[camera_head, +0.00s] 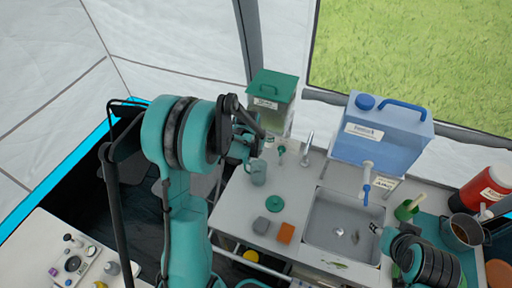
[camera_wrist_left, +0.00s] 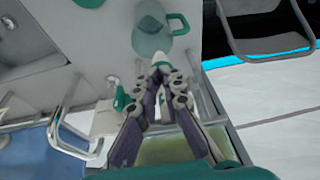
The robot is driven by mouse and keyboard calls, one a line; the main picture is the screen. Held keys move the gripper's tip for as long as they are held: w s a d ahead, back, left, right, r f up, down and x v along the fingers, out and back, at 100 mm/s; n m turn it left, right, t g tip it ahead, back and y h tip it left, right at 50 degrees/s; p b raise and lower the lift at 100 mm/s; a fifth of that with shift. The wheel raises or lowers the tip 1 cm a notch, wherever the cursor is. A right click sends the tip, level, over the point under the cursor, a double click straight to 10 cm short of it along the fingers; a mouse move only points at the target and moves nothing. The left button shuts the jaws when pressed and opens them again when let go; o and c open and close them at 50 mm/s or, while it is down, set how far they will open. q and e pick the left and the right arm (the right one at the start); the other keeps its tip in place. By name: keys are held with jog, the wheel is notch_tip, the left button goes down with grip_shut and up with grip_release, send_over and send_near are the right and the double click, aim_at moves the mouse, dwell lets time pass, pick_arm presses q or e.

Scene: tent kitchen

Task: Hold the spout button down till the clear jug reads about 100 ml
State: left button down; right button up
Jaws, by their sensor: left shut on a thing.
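The clear jug (camera_head: 258,173) stands on the counter just below my left gripper (camera_head: 247,148); its round body and handle show in the left wrist view (camera_wrist_left: 152,38). My left gripper (camera_wrist_left: 160,74) is shut at the spout of the green-lidded container (camera_head: 270,96). A small pale piece of the spout (camera_wrist_left: 160,60) shows at the fingertips; the fingers hide most of the spout and its button. The jug's level and marks are too small to read. My right gripper (camera_head: 378,232) is over the sink area, too small to tell its jaws.
A blue water canister (camera_head: 384,132) with a blue-levered tap stands behind the sink (camera_head: 318,240). A grey faucet (camera_head: 307,148) and a small green-topped item (camera_head: 282,150) are right of the jug. A green disc (camera_head: 274,204), grey block (camera_head: 261,225) and orange block (camera_head: 286,233) lie in front.

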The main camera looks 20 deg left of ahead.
dwell(0.5)
pick_arm(q)
jog(key=shift+r+p, duration=0.35)
jog(key=shift+r, duration=0.05)
notch_tip(320, 180, up, 3)
jog(key=shift+w+d+r+p, duration=0.1)
jog(key=shift+w+p, duration=0.05)
jog(key=shift+p, duration=0.9)
jog(key=v, duration=1)
jog(key=shift+s, duration=0.25)
jog(key=shift+d, duration=0.1)
